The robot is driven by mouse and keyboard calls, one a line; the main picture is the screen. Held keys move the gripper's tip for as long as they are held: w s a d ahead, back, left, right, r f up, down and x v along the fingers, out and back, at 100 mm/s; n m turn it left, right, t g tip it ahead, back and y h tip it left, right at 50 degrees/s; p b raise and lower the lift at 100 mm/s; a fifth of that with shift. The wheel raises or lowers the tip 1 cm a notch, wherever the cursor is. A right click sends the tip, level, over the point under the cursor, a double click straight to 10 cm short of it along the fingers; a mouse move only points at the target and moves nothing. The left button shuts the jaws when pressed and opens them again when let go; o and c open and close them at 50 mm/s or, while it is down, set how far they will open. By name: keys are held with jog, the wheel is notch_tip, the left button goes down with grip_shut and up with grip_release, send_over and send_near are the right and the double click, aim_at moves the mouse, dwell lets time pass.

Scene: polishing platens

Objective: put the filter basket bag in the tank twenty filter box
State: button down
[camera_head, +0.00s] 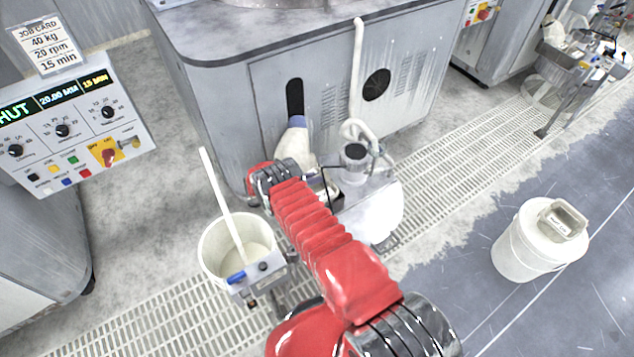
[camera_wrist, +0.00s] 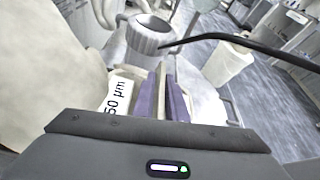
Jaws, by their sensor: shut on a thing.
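The filter basket bag (camera_head: 297,143) is a cream cloth bag with a purple-blue collar. It shows just beyond my gripper, in front of the grey machine. In the wrist view the bag (camera_wrist: 45,75) fills the left side, with a white "50 µm" tag beside the purple strip. My gripper (camera_wrist: 165,95) is shut on the purple collar. In the head view my arm hides the fingertips. A small dark-edged box (camera_head: 329,197) on the white tank (camera_head: 378,218) seems to be the filter box. My arm partly covers it, and no tank number is legible.
A grey pump (camera_head: 353,160) with a pale hose stands on the tank. A white bucket (camera_head: 222,262) with a stick stands at left. A lidded white pail (camera_head: 525,255) stands at right, with clear floor around it. A black cable crosses the wrist view.

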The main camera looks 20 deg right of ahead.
jog(key=shift+f, duration=1.35)
jog(key=c, duration=1.8)
grip_release()
jog(key=shift+o, duration=0.2)
jog(key=shift+a, duration=0.1)
jog(key=v, duration=1.2)
